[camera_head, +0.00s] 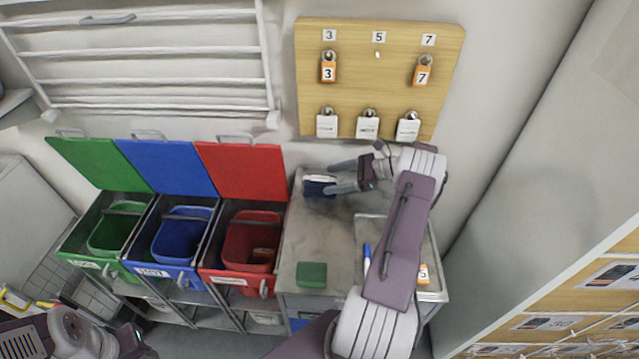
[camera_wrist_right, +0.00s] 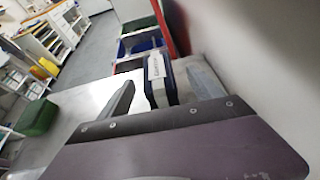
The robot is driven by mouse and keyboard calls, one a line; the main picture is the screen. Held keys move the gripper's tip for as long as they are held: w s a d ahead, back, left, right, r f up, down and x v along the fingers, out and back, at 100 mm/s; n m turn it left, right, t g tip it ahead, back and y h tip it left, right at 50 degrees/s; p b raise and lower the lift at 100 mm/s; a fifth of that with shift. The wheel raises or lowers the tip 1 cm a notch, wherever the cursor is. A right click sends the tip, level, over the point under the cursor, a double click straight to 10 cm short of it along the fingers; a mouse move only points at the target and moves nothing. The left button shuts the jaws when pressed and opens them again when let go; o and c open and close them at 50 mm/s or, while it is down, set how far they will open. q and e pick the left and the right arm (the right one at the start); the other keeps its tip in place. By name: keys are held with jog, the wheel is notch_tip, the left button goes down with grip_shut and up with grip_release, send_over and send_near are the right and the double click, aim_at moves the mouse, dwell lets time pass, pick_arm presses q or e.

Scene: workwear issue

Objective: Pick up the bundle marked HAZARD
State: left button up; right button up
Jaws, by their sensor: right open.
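A dark blue bundle with a white label band (camera_head: 319,187) lies at the back left of the grey counter (camera_head: 326,237). The label is too small to read in the head view and steeply angled in the right wrist view, where the bundle (camera_wrist_right: 167,83) also shows. My right gripper (camera_head: 331,178) is open, with its fingers reaching left at the bundle. In the right wrist view the bundle stands between the two fingers, with a gap at the left finger; contact at the right finger is unclear. My left arm shows at the lower left; its jaws cannot be made out.
A green block-like item (camera_head: 312,274) lies at the counter's front. A tray (camera_head: 371,223) on the right holds a blue marker (camera_head: 367,257) and an orange padlock marked 5 (camera_head: 424,273). Red-lidded (camera_head: 243,172), blue and green bins stand left. A padlock board (camera_head: 350,95) hangs behind.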

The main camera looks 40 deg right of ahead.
aim_at(320, 182)
jog(key=p+x, duration=0.1)
jog(key=x, duration=0.3)
jog(key=shift+a+p, duration=0.35)
jog(key=shift+p, duration=0.05)
jog(key=shift+w+a+f, duration=0.1)
jog(key=shift+w+f, duration=0.15)
jog(key=shift+s, duration=0.1)
jog(key=c, duration=1.6)
jog(key=shift+r, duration=0.15)
jog(key=shift+r, duration=0.3)
jog(key=r, duration=0.2)
jog(key=r+b, duration=0.1)
jog(key=r, duration=0.1)
jog(key=shift+s+a, duration=0.1)
jog(key=shift+s, duration=0.3)
jog(key=s+a+r+b, duration=0.1)
jog(key=s+a+r, duration=0.4)
jog(key=s, duration=0.4)
jog(key=shift+s+r, duration=0.25)
jog(key=shift+r, duration=0.4)
